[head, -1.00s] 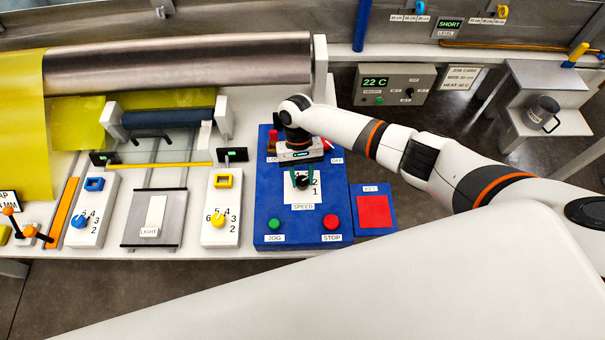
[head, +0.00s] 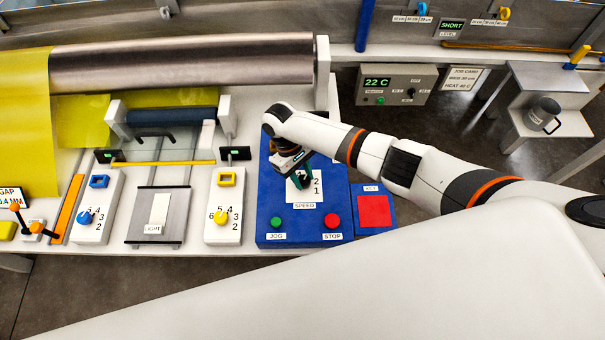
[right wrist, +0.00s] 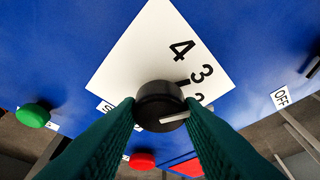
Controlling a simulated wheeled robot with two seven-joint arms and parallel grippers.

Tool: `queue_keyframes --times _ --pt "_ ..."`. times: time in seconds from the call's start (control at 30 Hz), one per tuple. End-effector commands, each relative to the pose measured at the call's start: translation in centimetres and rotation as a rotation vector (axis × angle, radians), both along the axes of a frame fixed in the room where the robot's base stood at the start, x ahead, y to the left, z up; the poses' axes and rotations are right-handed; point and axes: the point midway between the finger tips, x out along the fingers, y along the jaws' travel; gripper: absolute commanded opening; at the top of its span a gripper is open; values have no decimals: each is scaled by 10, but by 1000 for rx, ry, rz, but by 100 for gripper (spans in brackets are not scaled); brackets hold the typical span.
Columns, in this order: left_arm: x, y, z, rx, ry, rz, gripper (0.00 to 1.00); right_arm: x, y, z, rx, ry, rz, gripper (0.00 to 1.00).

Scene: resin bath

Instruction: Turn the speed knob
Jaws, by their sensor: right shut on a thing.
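The speed knob (right wrist: 158,106) is a round black knob with a light pointer line, on a white dial plate (right wrist: 150,50) with black numbers. In the right wrist view the pointer lies toward the lower right, below the 3. My right gripper (right wrist: 160,108) is shut on the knob, one green finger on each side. In the head view my right gripper (head: 300,178) reaches down over the knob on the blue control box (head: 266,205), above the SPEED label (head: 304,205). It hides part of the dial there. My left gripper is out of view.
A green JOG button (head: 277,222) and a red STOP button (head: 333,221) sit close in front of the knob. A red key pad (head: 373,210) is at the right. White boxes with a yellow knob (head: 220,217) and a blue knob (head: 85,217) stand left.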

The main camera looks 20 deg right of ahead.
Motion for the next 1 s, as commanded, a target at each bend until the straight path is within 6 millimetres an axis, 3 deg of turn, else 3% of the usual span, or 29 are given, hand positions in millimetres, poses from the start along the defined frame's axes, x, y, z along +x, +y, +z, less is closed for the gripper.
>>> queue_keyframes --times 0.47,0.5,0.6,1.0 --pt "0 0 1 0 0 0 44 1 0 1 1 -5 12 11" --pt "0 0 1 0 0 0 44 1 0 1 1 -5 12 40" --pt "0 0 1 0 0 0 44 1 0 1 1 -4 11 55" --pt "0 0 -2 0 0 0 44 4 2 8 2 -4 12 55"
